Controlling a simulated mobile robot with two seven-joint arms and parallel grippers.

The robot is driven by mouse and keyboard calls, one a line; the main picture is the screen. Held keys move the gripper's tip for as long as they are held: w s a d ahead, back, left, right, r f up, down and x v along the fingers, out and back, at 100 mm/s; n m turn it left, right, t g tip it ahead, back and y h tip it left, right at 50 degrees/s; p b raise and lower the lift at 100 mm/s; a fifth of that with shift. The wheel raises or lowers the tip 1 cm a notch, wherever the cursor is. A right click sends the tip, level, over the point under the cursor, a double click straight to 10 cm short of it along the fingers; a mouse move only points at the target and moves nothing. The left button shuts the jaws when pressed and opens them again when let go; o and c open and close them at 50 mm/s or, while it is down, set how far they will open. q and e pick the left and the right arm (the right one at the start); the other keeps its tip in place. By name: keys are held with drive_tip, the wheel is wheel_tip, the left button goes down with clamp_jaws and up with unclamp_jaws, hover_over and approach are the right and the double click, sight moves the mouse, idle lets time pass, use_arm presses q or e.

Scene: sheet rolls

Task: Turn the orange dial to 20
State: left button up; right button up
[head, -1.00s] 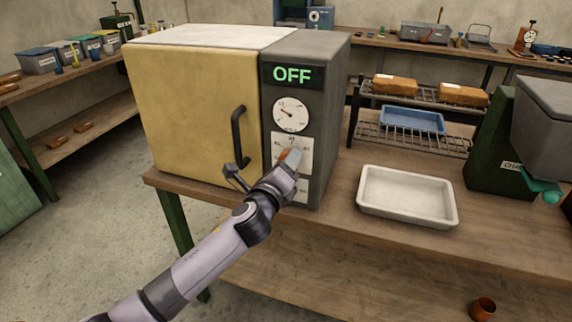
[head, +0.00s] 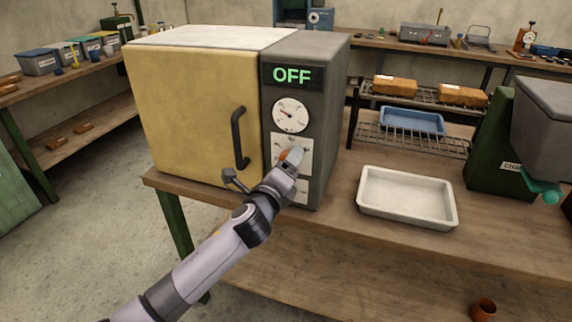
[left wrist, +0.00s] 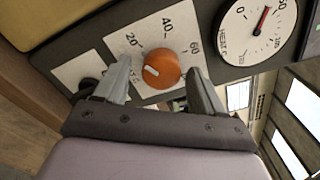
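The orange dial (left wrist: 162,68) sits on a white plate marked 20, 40 and 60 on the oven's grey control panel. Its white line points to the left, short of the 20 in the left wrist view. My left gripper (left wrist: 160,90) is open, with one finger on each side of the dial and gaps visible between fingers and dial. In the head view my left gripper (head: 293,159) is at the panel and partly covers the dial (head: 285,154). The display (head: 292,76) reads OFF. My right gripper is not in view.
A round gauge (head: 290,115) sits above the dial. The yellow oven door (head: 195,110) has a black handle (head: 239,138) left of my gripper. A white tray (head: 407,196) lies on the bench to the right, near a wire rack (head: 415,138).

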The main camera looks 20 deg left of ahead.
use_arm(q)
drive_tip(key=s, duration=0.7)
drive_tip(key=shift+a, duration=0.15)
idle(0.6)
drive_tip(key=s+a+f+n+g+h, duration=0.1)
drive_tip(key=s+f+n+g, duration=0.6)
drive_tip(key=s+f+n, duration=1.5)
drive_tip(key=s+a+f, duration=0.1)
drive_tip(key=s+f, duration=0.2)
drive_tip(key=s, duration=0.1)
drive_tip(key=shift+n+g+h, duration=0.3)
drive_tip(key=shift+n, duration=0.1)
